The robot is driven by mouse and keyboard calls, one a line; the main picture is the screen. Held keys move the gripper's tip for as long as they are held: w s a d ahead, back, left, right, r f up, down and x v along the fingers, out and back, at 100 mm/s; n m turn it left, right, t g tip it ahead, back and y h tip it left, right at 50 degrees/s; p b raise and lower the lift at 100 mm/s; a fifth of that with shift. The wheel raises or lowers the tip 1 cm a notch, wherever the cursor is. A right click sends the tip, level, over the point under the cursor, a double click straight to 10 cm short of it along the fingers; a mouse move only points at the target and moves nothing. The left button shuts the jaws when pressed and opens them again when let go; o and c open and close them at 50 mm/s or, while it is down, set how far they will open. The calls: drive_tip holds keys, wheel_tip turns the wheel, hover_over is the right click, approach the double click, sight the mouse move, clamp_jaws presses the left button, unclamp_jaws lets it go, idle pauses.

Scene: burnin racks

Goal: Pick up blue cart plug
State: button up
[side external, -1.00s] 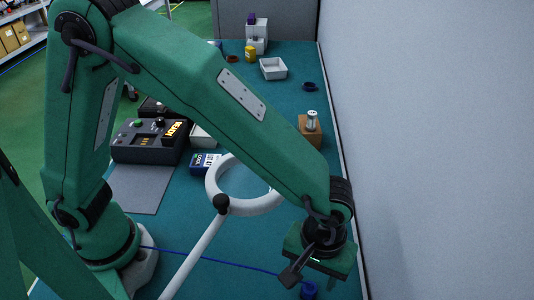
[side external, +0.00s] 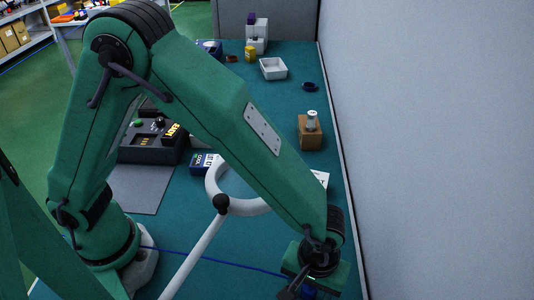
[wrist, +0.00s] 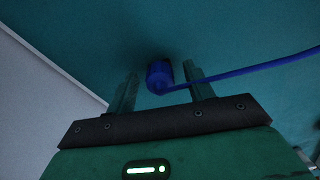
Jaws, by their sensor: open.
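The blue cart plug (wrist: 159,76) is a short blue cylinder on the teal bench top, with a blue cable running off to the right in the wrist view. My gripper (wrist: 160,88) is open, with one finger on each side of the plug and a gap between plug and fingers. I cannot tell the gripper's exact height over the bench. In the side view the plug (side external: 309,293) is mostly hidden by my gripper (side external: 300,286) near the bottom edge.
A grey wall (side external: 430,150) runs along the right bench edge, close to my gripper. A white ring on a stand (side external: 212,183) and the blue cable (side external: 215,259) lie to its left. A brown block with a small jar (side external: 311,136) stands farther back.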

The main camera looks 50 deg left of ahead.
idle(0.3)
drive_tip(key=c, duration=1.1)
drive_tip(key=shift+o, duration=0.2)
drive_tip(key=shift+r, duration=0.1)
drive_tip(key=shift+r, duration=4.95)
